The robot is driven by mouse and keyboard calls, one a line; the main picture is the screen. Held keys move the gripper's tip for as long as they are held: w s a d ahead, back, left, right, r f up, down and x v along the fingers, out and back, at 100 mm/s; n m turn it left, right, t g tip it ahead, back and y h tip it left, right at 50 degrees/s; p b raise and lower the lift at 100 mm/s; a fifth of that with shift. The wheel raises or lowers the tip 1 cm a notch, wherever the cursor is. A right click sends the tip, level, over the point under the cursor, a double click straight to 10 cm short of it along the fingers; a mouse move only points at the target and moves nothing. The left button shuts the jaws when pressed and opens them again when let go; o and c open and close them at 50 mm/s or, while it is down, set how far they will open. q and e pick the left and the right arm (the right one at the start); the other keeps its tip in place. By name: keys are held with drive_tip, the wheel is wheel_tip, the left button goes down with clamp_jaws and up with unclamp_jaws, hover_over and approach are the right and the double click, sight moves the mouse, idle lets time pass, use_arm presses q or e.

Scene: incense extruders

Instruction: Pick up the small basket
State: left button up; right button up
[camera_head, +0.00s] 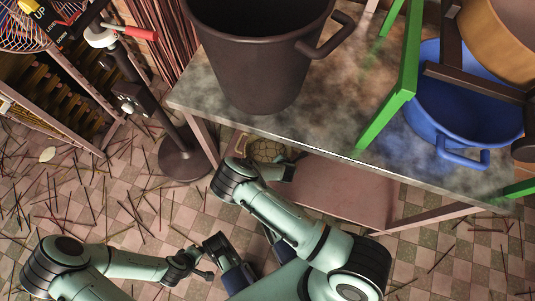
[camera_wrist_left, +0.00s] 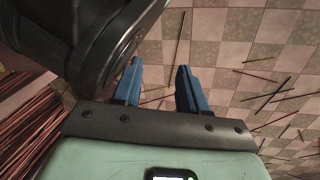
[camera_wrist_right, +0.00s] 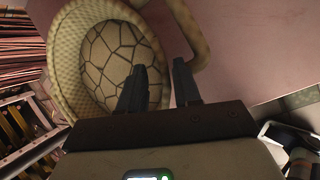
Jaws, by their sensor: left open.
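The small basket (camera_wrist_right: 60,75) is beige and woven, with a cracked-looking pattern inside and a loop handle (camera_wrist_right: 198,45). In the head view the basket (camera_head: 268,150) shows partly under the metal table's edge, at the lower shelf. My right gripper (camera_wrist_right: 158,72) is open beside the basket's rim. In the right wrist view one finger overlaps the basket, the other lies outside it, and part of the rim shows between them. I cannot tell whether they touch it. My left gripper (camera_wrist_left: 160,66) is open and empty over the tiled floor, away from the basket.
The metal table (camera_head: 330,130) bears a large dark pot (camera_head: 262,60) and stands over the pinkish lower shelf (camera_head: 335,190). A blue pot (camera_head: 455,100) and a green frame (camera_head: 400,85) are at right. A dark stand (camera_head: 182,160) is at left. Thin sticks litter the tiled floor.

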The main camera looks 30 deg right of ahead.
drive_tip(key=x, duration=0.1)
drive_tip(key=b+x, duration=0.1)
drive_tip(key=x, duration=0.1)
drive_tip(key=b+x, duration=0.1)
drive_tip(key=shift+w+a+f, duration=0.1)
drive_tip(key=shift+a+f, duration=0.15)
drive_tip(key=shift+a, duration=0.05)
drive_tip(key=shift+w+d+f+b, duration=0.1)
drive_tip(key=shift+w+f+b, duration=0.05)
drive_tip(key=shift+f+b, duration=0.15)
use_arm(q)
drive_tip(key=s+f+g, duration=0.2)
drive_tip(key=s+f, duration=0.1)
drive_tip(key=s, duration=0.2)
drive_tip(key=shift+a+f, duration=0.25)
drive_tip(key=shift+a, duration=0.1)
use_arm(e)
clamp_jaws()
